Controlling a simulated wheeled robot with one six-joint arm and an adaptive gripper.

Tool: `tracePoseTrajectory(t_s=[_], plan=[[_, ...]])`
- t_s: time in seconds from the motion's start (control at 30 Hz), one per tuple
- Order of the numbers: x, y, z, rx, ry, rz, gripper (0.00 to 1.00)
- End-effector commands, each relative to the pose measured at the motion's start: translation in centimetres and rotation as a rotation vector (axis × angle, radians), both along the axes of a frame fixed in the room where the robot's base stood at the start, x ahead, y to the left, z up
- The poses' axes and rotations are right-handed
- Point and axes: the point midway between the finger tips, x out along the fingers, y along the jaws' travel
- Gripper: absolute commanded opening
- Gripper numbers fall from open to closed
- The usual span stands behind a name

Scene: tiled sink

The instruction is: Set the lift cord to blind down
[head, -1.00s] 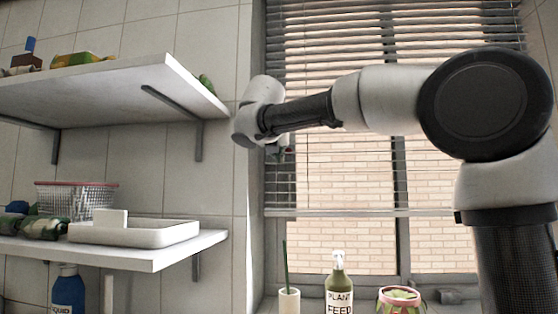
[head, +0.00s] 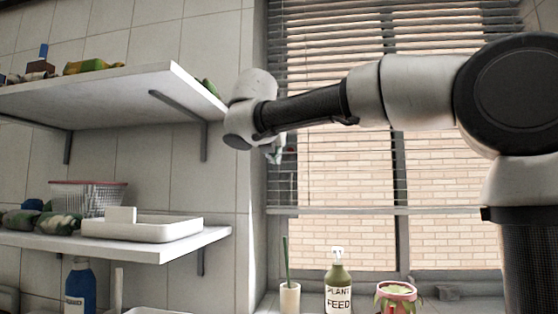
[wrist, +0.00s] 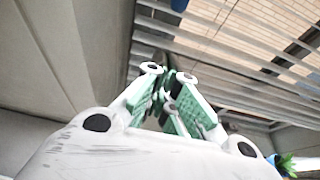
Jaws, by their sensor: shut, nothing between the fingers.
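The window blind (head: 385,65) hangs in front of the brick view, with its slats most distinct in the upper part of the window. A pale horizontal rail (head: 385,211) crosses the window lower down. My gripper (head: 276,152) is at the window's left side, beside the tiled wall, partly hidden by my wrist. In the wrist view my gripper (wrist: 170,98) is shut and empty, its green-padded fingers together with slats behind them. I cannot make out the lift cord.
An upper shelf (head: 120,94) and lower shelf (head: 150,250) jut from the left wall; the upper one ends close to my wrist. A plant feed bottle (head: 338,292), a white cup (head: 289,298) and a patterned pot (head: 396,297) stand along the sill below.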

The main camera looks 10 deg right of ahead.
Motion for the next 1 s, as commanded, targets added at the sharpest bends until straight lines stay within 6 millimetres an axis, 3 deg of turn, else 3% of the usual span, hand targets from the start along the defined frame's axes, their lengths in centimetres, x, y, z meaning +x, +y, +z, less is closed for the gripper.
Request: tracePoseTrajectory(t_s=[0.07,0.17,0.3,0.33,0.5,0.57,0.77,1.0], plan=[[-0.9,0.4,0.4,0.001,-0.001,0.003,0.00],[-1.3,0.5,0.6,0.001,-0.004,0.003,0.15],[0.3,-0.8,1.7,0.015,-0.059,0.055,0.40],[1.0,-1.3,2.1,0.019,-0.082,0.078,0.41],[4.3,-4.9,5.0,0.027,-0.233,0.283,0.41],[4.6,-5.7,5.8,0.023,-0.272,0.366,0.41],[3.2,-7.6,6.7,0.003,-0.338,0.614,0.41],[1.2,-7.8,6.3,0.000,-0.344,0.767,0.41]])
